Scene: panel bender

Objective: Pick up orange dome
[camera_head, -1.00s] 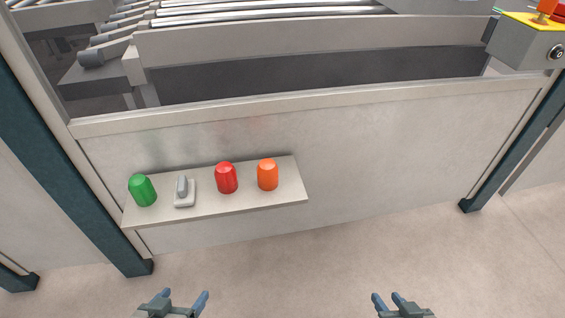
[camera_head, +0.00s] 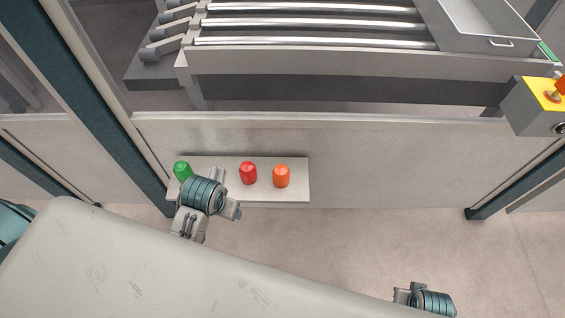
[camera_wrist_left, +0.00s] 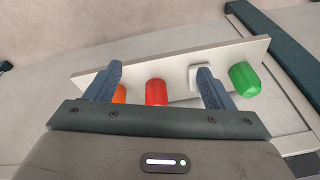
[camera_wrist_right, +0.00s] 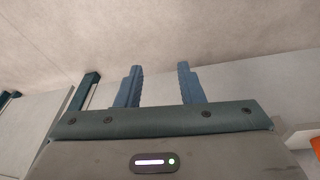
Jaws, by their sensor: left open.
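The orange dome (camera_head: 281,176) stands upright at the right end of a narrow pale shelf (camera_head: 297,195), right of a red dome (camera_head: 248,173). In the left wrist view the orange dome (camera_wrist_left: 119,94) shows partly, behind the left-hand finger. My left gripper (camera_wrist_left: 160,82) is open and empty, with the red dome (camera_wrist_left: 156,92) appearing between its fingers. In the head view the left wrist covers part of the shelf's left side, and its fingertips are hidden. My right gripper (camera_wrist_right: 157,85) is open and empty over bare floor, well right of the shelf.
A green dome (camera_head: 182,171) and a grey switch (camera_head: 216,174) stand on the shelf's left part, partly hidden by my arm. A roller conveyor (camera_head: 310,40) lies behind the panel. A yellow-topped control box (camera_head: 535,105) is at the right. Dark posts (camera_head: 515,185) flank the panel.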

